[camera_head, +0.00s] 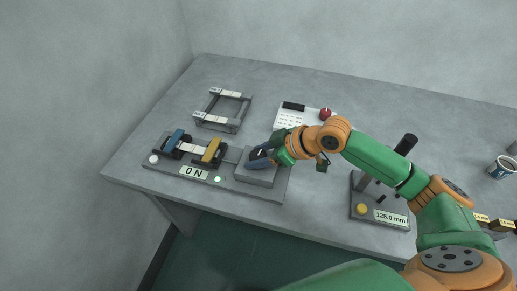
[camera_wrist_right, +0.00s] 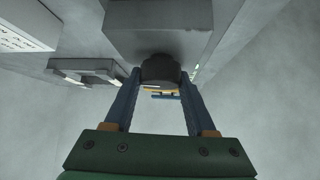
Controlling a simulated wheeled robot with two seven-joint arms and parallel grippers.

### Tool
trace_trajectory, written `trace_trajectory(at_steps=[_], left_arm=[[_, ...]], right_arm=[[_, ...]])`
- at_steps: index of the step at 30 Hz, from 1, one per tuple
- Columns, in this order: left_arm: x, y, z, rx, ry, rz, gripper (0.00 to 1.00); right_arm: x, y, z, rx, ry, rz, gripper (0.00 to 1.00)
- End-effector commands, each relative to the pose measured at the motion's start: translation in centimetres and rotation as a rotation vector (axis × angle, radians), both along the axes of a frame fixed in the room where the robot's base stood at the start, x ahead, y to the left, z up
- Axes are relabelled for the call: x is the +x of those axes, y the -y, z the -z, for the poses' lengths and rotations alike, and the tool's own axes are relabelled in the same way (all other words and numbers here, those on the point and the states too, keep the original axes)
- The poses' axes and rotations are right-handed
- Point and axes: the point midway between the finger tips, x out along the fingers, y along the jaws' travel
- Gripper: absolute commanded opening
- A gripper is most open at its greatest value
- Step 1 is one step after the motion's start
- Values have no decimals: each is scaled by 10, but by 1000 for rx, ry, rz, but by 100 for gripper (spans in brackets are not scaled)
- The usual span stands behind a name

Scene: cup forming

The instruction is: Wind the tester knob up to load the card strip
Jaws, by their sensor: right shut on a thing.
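The tester (camera_head: 160,175) is a grey plate at the left of the table, with a display (camera_head: 194,172) that reads "0 N". A blue clamp (camera_head: 174,140) and a yellow clamp (camera_head: 212,151) stand on it, with the pale card strip (camera_head: 191,149) between them. The dark round knob (camera_wrist_right: 161,69) sits on the grey block (camera_head: 257,176) at the plate's right end. My right gripper (camera_wrist_right: 160,76) is shut on the knob, a blue finger on each side. In the head view my right gripper (camera_head: 261,158) partly hides the knob. My left gripper is not in view.
A grey frame rack (camera_head: 223,109) stands behind the tester. A white sheet (camera_head: 290,118), a black block (camera_head: 293,106) and a red round object (camera_head: 325,113) lie behind my right arm. A gauge reading "125.0 mm" (camera_head: 390,217) stands right, and a mug (camera_head: 501,167) far right.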

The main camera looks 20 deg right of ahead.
Motion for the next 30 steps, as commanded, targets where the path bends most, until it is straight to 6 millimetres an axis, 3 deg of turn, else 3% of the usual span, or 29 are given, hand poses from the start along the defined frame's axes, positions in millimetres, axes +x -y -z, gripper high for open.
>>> trace_trajectory(at_steps=[1,3,12,21,30], left_arm=[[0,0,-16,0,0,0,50],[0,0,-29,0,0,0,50],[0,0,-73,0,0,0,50],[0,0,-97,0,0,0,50],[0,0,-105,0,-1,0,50]], right_arm=[[-2,-1,-7,-1,-7,30,0],[-3,-2,-8,1,-8,88,0],[-2,-2,-7,5,-9,343,0],[-1,-2,-3,4,-8,537,0],[-1,-1,-1,2,-5,629,0]])
